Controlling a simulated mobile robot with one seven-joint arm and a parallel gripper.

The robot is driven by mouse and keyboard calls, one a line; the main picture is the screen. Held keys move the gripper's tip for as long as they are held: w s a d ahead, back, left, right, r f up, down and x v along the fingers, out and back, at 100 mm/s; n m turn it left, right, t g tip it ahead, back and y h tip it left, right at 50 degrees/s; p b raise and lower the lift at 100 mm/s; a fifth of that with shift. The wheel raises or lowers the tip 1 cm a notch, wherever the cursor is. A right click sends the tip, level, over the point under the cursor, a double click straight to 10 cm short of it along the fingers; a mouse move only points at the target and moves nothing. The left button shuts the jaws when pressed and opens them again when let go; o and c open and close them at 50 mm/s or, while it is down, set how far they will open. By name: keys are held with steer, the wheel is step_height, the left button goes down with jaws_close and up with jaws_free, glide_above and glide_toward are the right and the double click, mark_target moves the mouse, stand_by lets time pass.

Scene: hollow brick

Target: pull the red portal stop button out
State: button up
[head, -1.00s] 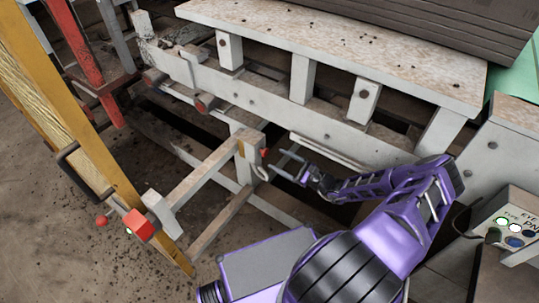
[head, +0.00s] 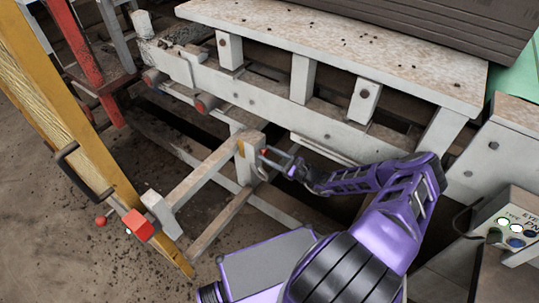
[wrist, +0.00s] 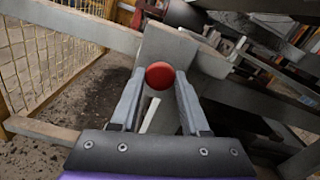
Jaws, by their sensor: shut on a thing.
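The round red stop button (wrist: 160,76) sits between my gripper's two fingertips in the wrist view, in front of a pale post. In the head view it is a small red spot (head: 264,152) on the right side of the grey post (head: 247,165), partly hidden by the fingers. My gripper (head: 266,160) reaches in from the right and is shut on the button. It shows in the wrist view (wrist: 161,80) with a finger on each side of the button. I cannot tell how far the button stands out.
A yellow mesh frame (head: 75,120) with a red box (head: 138,225) and a red ball (head: 101,221) stands at the left. A grey rail runs from the post toward it. A long grey bench (head: 340,45) lies behind. A control panel (head: 512,228) is at the right.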

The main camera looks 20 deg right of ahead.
jaws_close()
stand_by(0.9)
